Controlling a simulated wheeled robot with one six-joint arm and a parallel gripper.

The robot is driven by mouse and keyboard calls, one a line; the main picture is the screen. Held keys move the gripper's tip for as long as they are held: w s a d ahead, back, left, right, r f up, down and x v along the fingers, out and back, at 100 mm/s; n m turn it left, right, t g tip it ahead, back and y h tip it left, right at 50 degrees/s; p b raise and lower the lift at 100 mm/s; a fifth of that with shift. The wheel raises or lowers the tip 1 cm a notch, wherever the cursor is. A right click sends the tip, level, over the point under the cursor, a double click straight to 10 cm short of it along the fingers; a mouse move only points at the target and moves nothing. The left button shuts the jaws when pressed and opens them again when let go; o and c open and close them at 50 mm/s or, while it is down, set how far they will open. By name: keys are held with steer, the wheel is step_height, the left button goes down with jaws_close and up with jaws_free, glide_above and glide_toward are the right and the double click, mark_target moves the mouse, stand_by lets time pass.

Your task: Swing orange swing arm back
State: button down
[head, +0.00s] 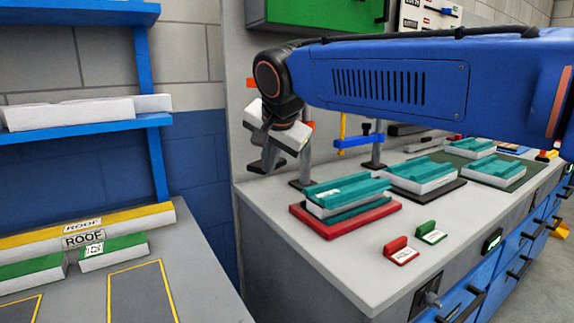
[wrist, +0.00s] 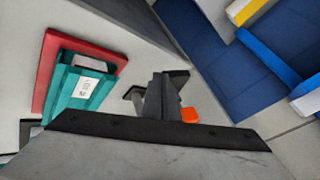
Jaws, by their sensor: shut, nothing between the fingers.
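My gripper (head: 266,165) is shut and empty, pointing down over the back left corner of the grey counter, beside a grey post (head: 305,155). The orange swing arm is mostly hidden. A small orange piece (head: 310,125) shows at the right edge of my gripper in the head view. An orange piece (wrist: 189,114) also shows beside the dark fingers (wrist: 160,92) in the wrist view. I cannot tell whether they touch. Another orange bit (head: 251,83) sticks out left of my wrist; I cannot tell whether it belongs to the swing arm.
A blue swing arm (head: 358,141) stands on a second post to the right. A teal-and-white panel stack on a red base (head: 345,221) lies in front, with more teal panels (head: 420,173) behind. Red (head: 401,251) and green (head: 431,232) labels stand near the counter's front. A blue shelf (head: 90,130) is left.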

steer(key=w+a+m+h, duration=0.3)
steer(key=w+a+m, duration=0.2)
steer(key=a, duration=0.4)
steer(key=shift+w+a, duration=0.35)
steer(key=shift+w, duration=0.35)
